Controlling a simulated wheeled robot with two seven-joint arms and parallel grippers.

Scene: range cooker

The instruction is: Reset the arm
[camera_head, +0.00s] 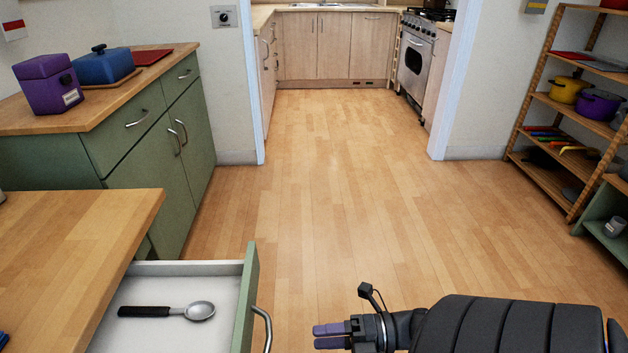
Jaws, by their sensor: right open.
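My right gripper (328,336) is at the bottom of the head view, its forearm coming in from the lower right. Its fingers point left, toward the open drawer (245,305), and stop short of the drawer's metal handle. The jaws are open, and I see nothing between them. A spoon (199,311) with a black handle lies flat in the drawer, apart from the gripper. My left gripper does not show.
A wooden counter (70,235) stands above the drawer at left. Green cabinets (165,150) carry a purple canister (47,84) and a blue pot (103,66). A wooden shelf (535,105) with pots stands at right. The middle floor is clear to the range cooker (416,62).

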